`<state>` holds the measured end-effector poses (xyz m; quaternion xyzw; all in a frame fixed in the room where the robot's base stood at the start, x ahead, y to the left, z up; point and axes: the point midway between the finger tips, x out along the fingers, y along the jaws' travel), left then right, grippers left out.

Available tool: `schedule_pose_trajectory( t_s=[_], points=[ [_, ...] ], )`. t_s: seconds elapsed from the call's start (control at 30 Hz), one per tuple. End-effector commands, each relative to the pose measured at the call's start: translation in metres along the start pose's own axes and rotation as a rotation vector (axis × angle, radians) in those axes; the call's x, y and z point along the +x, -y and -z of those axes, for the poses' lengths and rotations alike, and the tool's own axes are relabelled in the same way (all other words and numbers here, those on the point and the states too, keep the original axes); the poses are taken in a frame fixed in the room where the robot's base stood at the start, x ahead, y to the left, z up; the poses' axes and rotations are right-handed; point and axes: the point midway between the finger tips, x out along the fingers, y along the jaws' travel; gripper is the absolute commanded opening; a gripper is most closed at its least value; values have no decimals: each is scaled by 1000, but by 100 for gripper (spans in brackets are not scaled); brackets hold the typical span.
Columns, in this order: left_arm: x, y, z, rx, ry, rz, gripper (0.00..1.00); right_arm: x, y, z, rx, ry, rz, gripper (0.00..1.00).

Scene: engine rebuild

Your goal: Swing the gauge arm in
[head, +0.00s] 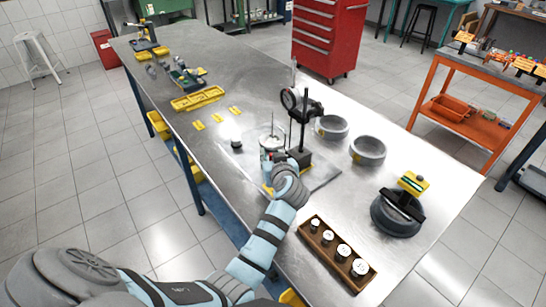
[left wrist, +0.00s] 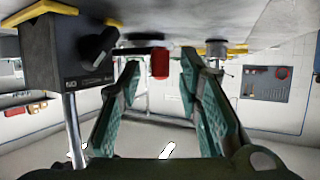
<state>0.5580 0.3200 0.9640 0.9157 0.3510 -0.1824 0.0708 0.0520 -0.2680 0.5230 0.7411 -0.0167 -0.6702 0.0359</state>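The gauge stand stands mid-bench, with a black base (head: 300,155), an upright post (head: 303,125) and a dial gauge (head: 289,98) high on its left. In the left wrist view the picture is upside down and a black block with a knob (left wrist: 68,60) is at the left. My right gripper is out of view.
A round metal part (head: 271,141) with a thin pin is just behind my gripper. Two metal rings (head: 368,150) are right of the stand. A dark round fixture (head: 396,216) and a wooden tray (head: 318,262) of small cylinders are nearer. Yellow trays (head: 198,98) lie farther left.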

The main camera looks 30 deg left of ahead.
Motion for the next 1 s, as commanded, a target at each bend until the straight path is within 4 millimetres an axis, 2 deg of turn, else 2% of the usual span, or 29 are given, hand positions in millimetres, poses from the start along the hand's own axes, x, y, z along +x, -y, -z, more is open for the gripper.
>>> schedule_pose_trajectory(
  t_s=[0.3,0.37,0.6,0.7,0.8,1.0],
  points=[
    [-1,0,5,0,-2,-1,34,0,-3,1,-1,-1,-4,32],
    [-4,0,12,-2,-3,-1,34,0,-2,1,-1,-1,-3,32],
    [-27,-1,68,-3,-5,-2,34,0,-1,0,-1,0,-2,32],
    [-34,-1,84,-2,-2,-2,34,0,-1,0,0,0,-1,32],
    [-37,0,92,0,0,-1,34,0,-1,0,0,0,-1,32],
    [-38,0,93,2,0,-1,34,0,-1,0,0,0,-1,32]
  ],
)
